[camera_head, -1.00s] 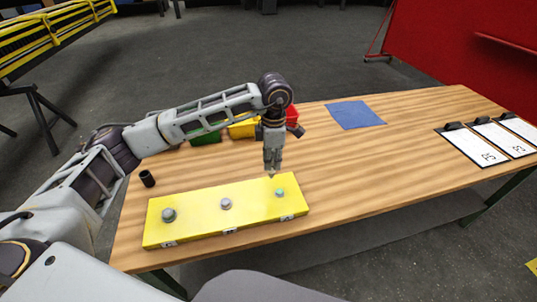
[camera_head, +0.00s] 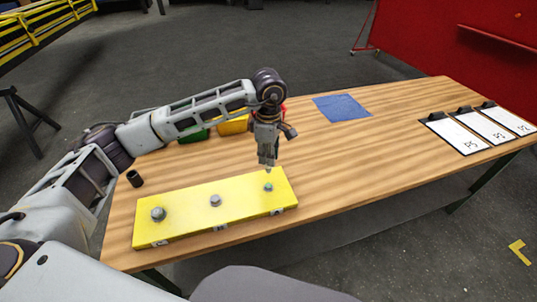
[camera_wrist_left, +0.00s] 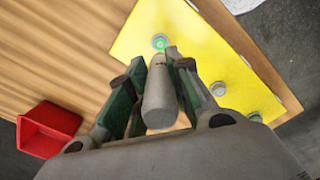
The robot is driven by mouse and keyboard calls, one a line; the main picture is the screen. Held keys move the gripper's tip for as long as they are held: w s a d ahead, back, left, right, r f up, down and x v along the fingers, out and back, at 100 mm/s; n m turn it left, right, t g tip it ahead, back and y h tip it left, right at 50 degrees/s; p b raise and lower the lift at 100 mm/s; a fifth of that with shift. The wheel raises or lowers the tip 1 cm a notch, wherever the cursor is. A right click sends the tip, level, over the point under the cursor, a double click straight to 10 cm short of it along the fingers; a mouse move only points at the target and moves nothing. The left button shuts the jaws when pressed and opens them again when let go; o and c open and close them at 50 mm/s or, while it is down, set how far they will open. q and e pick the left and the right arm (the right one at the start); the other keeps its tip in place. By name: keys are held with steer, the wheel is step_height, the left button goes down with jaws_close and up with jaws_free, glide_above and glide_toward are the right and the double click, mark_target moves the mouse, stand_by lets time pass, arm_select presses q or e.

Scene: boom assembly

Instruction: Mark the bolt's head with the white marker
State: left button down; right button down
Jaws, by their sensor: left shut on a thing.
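My left gripper (camera_head: 267,158) is shut on the marker, a pale grey-white cylinder (camera_wrist_left: 158,100) with its narrow tip pointing down. The bolts stand on a yellow board (camera_head: 188,206). The bolt at the board's right end (camera_head: 268,187) has green on its head; it also shows in the left wrist view (camera_wrist_left: 160,41). The marker's tip is just above this bolt; whether they touch I cannot tell. My right gripper is not in view.
Green (camera_head: 195,134), yellow (camera_head: 233,125) and red (camera_wrist_left: 47,129) bins stand behind my left arm. A black cup (camera_head: 135,178) is at the table's left. A blue mat (camera_head: 341,107) and several white labelled panels (camera_head: 455,136) lie farther right. The wooden table's middle is clear.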

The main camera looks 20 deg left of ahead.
mark_target(269, 168)
arm_select(q)
steer(key=shift+f, duration=0.15)
steer(key=shift+f, duration=0.55)
steer(key=shift+f+b, duration=0.9)
steer(key=shift+f, duration=0.9)
steer(key=shift+f+b, duration=0.35)
steer(key=shift+f+b, duration=0.4)
stand_by(0.5)
steer(key=shift+r, duration=0.2)
stand_by(0.4)
